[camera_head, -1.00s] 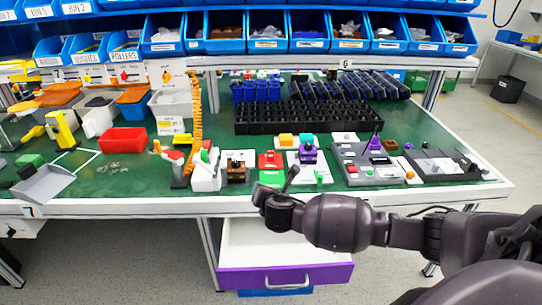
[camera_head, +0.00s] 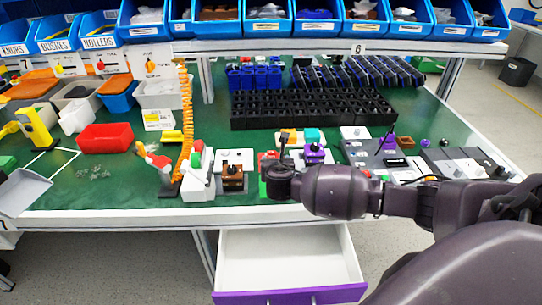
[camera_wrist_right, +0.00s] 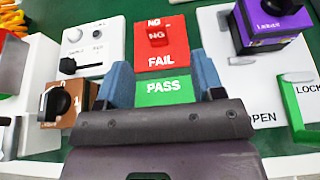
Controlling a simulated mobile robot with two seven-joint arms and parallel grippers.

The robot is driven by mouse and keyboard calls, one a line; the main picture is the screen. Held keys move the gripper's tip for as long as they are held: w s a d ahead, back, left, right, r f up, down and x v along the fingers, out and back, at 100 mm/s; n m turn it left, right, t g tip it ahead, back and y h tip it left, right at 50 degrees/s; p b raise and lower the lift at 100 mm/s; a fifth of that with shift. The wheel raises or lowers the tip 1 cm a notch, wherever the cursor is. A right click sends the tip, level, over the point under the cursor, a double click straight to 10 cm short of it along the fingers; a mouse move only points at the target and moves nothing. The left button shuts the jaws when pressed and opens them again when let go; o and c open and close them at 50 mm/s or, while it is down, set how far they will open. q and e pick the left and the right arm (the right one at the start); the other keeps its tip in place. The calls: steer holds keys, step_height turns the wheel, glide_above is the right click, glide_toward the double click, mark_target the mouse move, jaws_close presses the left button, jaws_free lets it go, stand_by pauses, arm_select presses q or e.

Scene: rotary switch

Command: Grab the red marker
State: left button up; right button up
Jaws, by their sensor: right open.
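A small red block marked NG (camera_wrist_right: 158,37) sits on a red plate marked FAIL (camera_wrist_right: 143,66) in the right wrist view; I take this block to be the red marker. A green PASS plate (camera_wrist_right: 165,92) lies just in front. My right gripper (camera_wrist_right: 161,68) is open, its blue fingers on either side of the two plates, with nothing between them. The block is ahead of the fingertips. In the head view my right gripper (camera_head: 284,149) is over the bench's front part and hides most of the red plate (camera_head: 267,156). My left gripper is not in view.
A brown box with a black rotary knob (camera_wrist_right: 59,102) stands close left of the gripper. A purple box (camera_wrist_right: 268,25) stands on a white plate at the right. A black tray (camera_head: 312,108) lies behind. An open drawer (camera_head: 285,260) juts out below the bench.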

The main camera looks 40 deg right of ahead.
mark_target(272, 155)
steer(key=x, duration=0.2)
steer(key=shift+w+f+b, duration=0.15)
steer(key=shift+f+b, duration=0.15)
steer(key=shift+w+d+f, duration=0.1)
steer(key=shift+w+d, duration=0.15)
steer(key=shift+w, duration=0.15)
steer(key=x, duration=0.1)
steer(key=b+x, duration=0.1)
steer(key=x, duration=0.1)
steer(key=f+b+x, duration=0.1)
steer(key=x, duration=0.1)
steer(key=shift+a, duration=0.35)
steer(key=shift+w+d+r, duration=0.1)
steer(key=shift+r, duration=0.1)
steer(key=c, duration=1)
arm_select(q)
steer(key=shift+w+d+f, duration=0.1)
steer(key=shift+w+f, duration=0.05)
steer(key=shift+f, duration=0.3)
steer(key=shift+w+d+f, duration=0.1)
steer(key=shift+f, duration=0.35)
